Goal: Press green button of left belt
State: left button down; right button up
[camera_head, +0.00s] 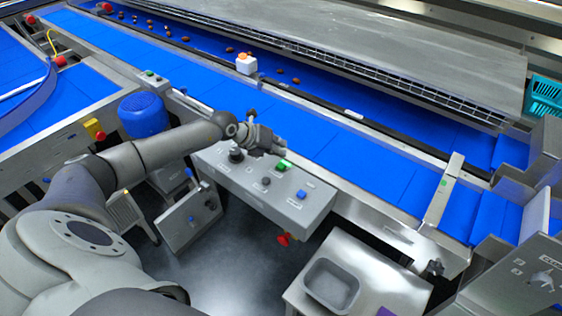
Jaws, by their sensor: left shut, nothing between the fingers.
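A grey control panel (262,186) is mounted on the front of the blue belt (300,130), in the middle of the view. On it are a green button (281,165), a blue button (301,194), a dark knob (236,155) and small dark buttons. My left gripper (277,147) is shut and empty. Its tip is just above and behind the green button in the picture; whether it touches the panel, I cannot tell. The left arm comes in from the lower left. My right gripper is not in view.
Several brown dates (230,50) lie on the far belt, near a white box with an orange top (246,63). A blue motor (143,115) stands left of the panel. A grey tray (331,286) rests on a small table at the lower right. A red knob (283,239) hangs below the panel.

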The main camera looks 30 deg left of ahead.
pick_arm(q)
notch_tip(320, 180, up, 3)
jog(key=shift+f+p, duration=0.1)
jog(key=shift+p, duration=0.75)
jog(key=shift+f, duration=0.1)
